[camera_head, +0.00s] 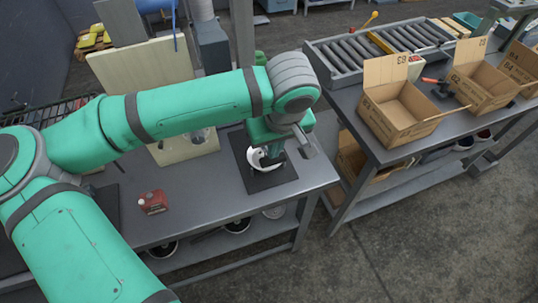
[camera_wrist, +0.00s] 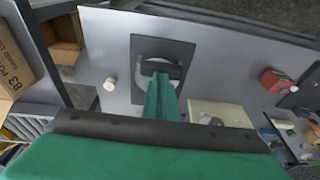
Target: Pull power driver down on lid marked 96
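My gripper (camera_head: 270,158) is low over a dark square plate (camera_head: 286,180) near the right end of the grey bench. A round white thing (camera_head: 256,158), perhaps a lid, lies on the plate, partly hidden by the gripper. In the wrist view the dark fingers (camera_wrist: 160,68) are over this white thing (camera_wrist: 144,76) on the plate (camera_wrist: 185,52). I cannot see whether the fingers touch or grip it. No mark 96 is readable. I cannot surely identify a power driver; a thin blue piece (camera_head: 175,28) hangs at the top.
A red box (camera_head: 153,202) stands on the bench left of the plate. A beige board (camera_head: 150,62) stands behind. At right, a second table holds cardboard boxes (camera_head: 398,112) and a roller conveyor (camera_head: 345,66). A white knob-like thing (camera_wrist: 110,84) is near the plate.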

